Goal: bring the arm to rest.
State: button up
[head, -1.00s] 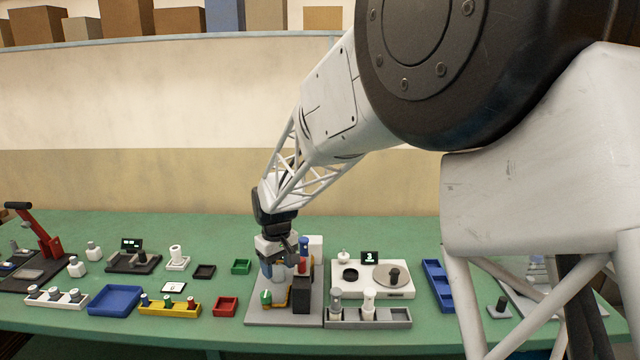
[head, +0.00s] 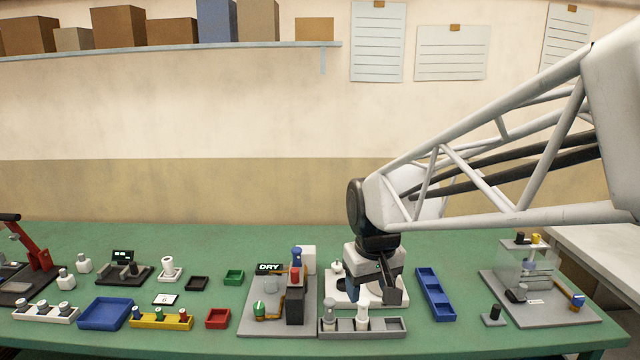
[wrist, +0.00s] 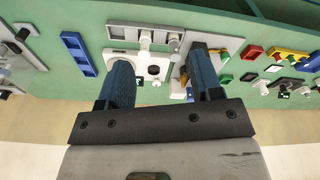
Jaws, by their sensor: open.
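My gripper (head: 379,292) hangs in the head view above the white two-station device, pointing down, and hides much of that device. In the wrist view my gripper (wrist: 160,72) shows two dark blue fingers spread well apart with nothing between them. The white device (wrist: 122,56) lies beyond and between the fingers in the wrist view. The fingers appear clear of it, but the exact height is hard to tell.
A grey tray (head: 390,325) with white-topped pieces stands in front of the gripper. A grey station with a DRY display (head: 269,267) is to the left. A blue tray (head: 424,275) and a clear-walled station (head: 541,316) are to the right. Green table (head: 450,240) shows behind.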

jog(key=s+d+m, duration=0.1)
jog(key=s+d, duration=0.2)
jog(key=s, duration=0.3)
jog(key=s+d+m, duration=0.1)
jog(key=s+d, duration=0.2)
jog(key=s, duration=0.3)
jog(key=s+d+m+t, duration=0.1)
jog(key=s+d, duration=0.2)
jog(key=s, duration=0.4)
jog(key=shift+d+f+m, duration=0.15)
jog(key=shift+f+m, duration=0.25)
jog(key=shift+f, duration=0.05)
